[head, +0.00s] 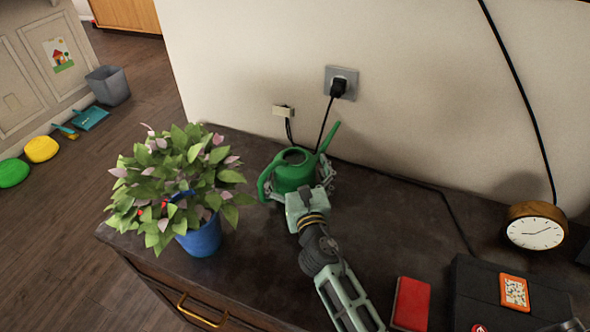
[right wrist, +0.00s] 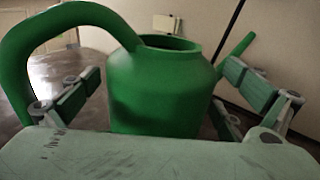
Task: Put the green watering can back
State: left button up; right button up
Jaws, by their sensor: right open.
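The green watering can (head: 292,172) stands upright on the dark cabinet top near the wall. Its spout points up to the right and its handle is on the left. My right gripper (head: 300,187) is at the can, with its fingers on either side of the body. In the right wrist view the can (right wrist: 160,90) fills the middle, between the open fingers of my right gripper (right wrist: 165,105). The fingers look apart from the can's body. My left gripper is not in view.
A leafy plant in a blue pot (head: 200,236) stands left of the can. A power socket (head: 341,83) with a plug and cable is on the wall behind. A clock (head: 536,227), a red book (head: 411,303) and a black case (head: 510,285) are at the right. The cabinet top between is clear.

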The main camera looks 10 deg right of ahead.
jog(key=shift+r, duration=0.15)
jog(key=s+b, duration=0.1)
jog(key=s, duration=0.9)
jog(key=shift+s, duration=1.05)
